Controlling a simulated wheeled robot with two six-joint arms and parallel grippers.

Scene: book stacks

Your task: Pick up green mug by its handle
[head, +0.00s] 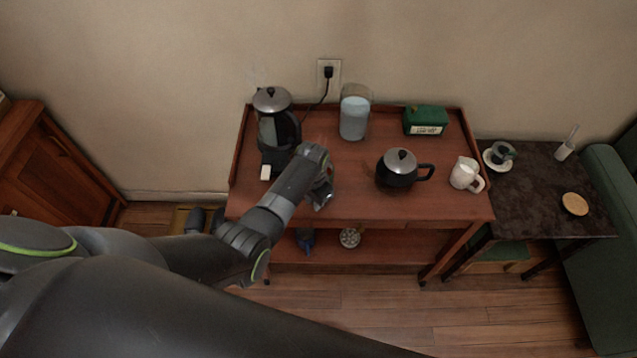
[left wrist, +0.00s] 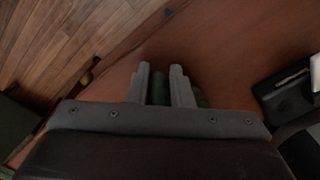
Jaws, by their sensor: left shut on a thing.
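My left gripper (head: 323,196) reaches over the front of the reddish wooden cart, left of the black pot. In the left wrist view its two fingers (left wrist: 161,90) are shut on a dark green thing, which I take to be the green mug (left wrist: 158,89). Green shows between the fingers and a little beyond the right one. The rest of the mug is hidden by the gripper, so I cannot make out its handle. In the head view my wrist hides the mug. My right gripper is not in view.
The cart top (head: 352,199) holds a coffee maker (head: 277,120), a clear canister (head: 354,117), a green box (head: 425,120), a black pot (head: 397,173) and a white pitcher (head: 465,174). A dark side table (head: 535,190) at right carries a cup on a saucer.

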